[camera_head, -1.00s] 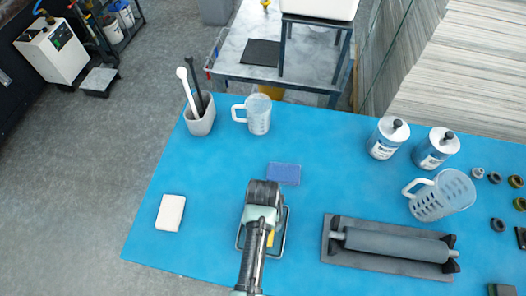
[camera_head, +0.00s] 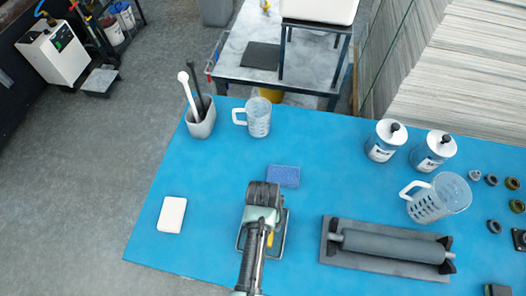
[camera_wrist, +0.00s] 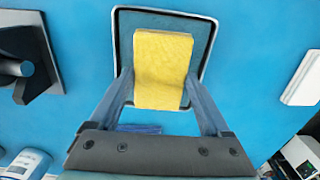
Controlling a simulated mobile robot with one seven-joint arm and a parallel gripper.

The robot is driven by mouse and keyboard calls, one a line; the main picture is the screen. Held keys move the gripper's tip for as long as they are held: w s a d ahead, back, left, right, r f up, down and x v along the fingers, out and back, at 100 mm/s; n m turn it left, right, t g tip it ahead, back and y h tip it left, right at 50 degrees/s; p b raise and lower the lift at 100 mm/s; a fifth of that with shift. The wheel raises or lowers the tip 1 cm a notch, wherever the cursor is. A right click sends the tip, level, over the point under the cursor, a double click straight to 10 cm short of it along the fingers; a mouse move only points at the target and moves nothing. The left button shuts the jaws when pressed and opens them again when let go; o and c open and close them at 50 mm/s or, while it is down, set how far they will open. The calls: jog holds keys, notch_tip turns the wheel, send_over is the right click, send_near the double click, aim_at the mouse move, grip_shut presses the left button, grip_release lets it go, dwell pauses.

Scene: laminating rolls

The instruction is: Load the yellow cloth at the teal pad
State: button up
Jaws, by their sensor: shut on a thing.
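The yellow cloth (camera_wrist: 163,68) is a textured yellow block shape between the two fingers of my gripper (camera_wrist: 160,82) in the wrist view. My gripper is shut on it. The teal pad (camera_wrist: 125,42) is a rounded rectangle with a pale rim and dark edge, directly behind the cloth in that view. I cannot tell whether the cloth touches the pad. In the head view my gripper (camera_head: 262,210) hides most of the pad (camera_head: 283,241) and leaves only a sliver of the cloth (camera_head: 270,239) in sight.
A blue sponge (camera_head: 283,176) lies just beyond my gripper. A grey roller on a tray (camera_head: 388,246) stands to the right, a white block (camera_head: 172,214) to the left. Jugs, bottles and a utensil holder (camera_head: 201,124) stand farther back. The blue table (camera_head: 215,200) is clear between.

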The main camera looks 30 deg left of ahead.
jog(key=shift+r+p, duration=2.6)
jog(key=shift+r, duration=0.25)
